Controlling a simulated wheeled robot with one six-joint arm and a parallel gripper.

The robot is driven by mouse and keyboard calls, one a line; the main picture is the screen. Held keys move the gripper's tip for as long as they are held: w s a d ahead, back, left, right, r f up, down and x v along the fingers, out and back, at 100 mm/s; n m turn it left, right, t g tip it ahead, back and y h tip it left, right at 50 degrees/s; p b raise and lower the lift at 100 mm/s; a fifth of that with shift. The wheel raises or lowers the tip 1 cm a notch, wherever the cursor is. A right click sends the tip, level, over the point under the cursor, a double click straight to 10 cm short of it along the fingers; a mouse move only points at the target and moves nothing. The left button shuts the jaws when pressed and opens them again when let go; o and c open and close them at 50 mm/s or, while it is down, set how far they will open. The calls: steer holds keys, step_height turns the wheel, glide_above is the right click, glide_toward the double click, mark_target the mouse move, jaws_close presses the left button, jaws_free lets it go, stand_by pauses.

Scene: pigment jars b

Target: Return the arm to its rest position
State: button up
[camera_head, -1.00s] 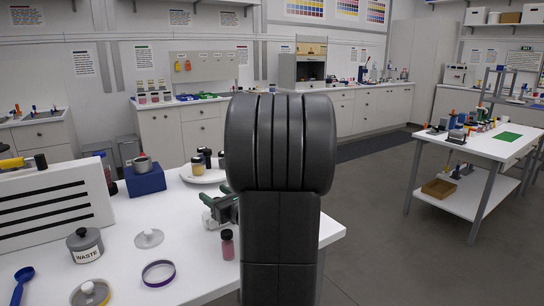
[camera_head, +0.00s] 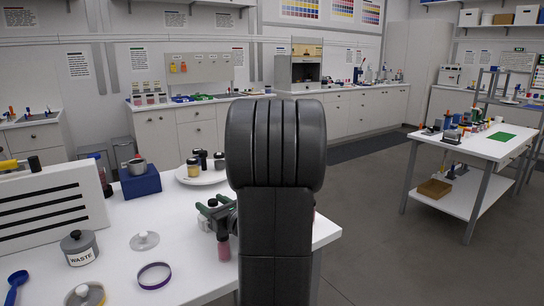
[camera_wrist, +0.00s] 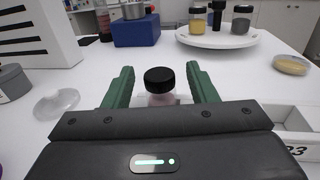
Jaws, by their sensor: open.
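My gripper (camera_wrist: 160,68) is open, its two green fingers spread apart. It also shows in the head view (camera_head: 212,210), partly hidden behind my dark arm. A small jar with pink contents and a black cap (camera_wrist: 160,80) shows between the fingers in the wrist view, with a gap on each side. The same pink jar (camera_head: 223,249) stands upright on the white table in the head view, just below the gripper. I cannot tell how high the fingers are relative to it. My arm rises in the middle of the head view and hides part of the table.
A white round tray (camera_head: 207,178) holds several jars. A blue block (camera_head: 140,186) carries a grey pot. A grey WASTE jar (camera_head: 79,249), a clear lid (camera_head: 144,241), a purple ring (camera_head: 154,275) and a striped panel (camera_head: 50,215) are at the left.

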steer(key=shift+f, duration=0.4)
step_height(320, 180, up, 10)
steer(key=shift+r+p, duration=0.1)
steer(key=shift+p, duration=1.05)
step_height(320, 180, down, 10)
steer(key=b, duration=0.2)
steer(key=shift+b, duration=0.35)
step_height(320, 180, up, 3)
steer(key=p, duration=0.3)
steer(key=shift+r+p, duration=0.9)
steer(key=shift+p, duration=0.4)
step_height(320, 180, up, 4)
steer(key=p, duration=0.4)
steer(key=shift+r, duration=0.25)
steer(key=shift+s, duration=0.15)
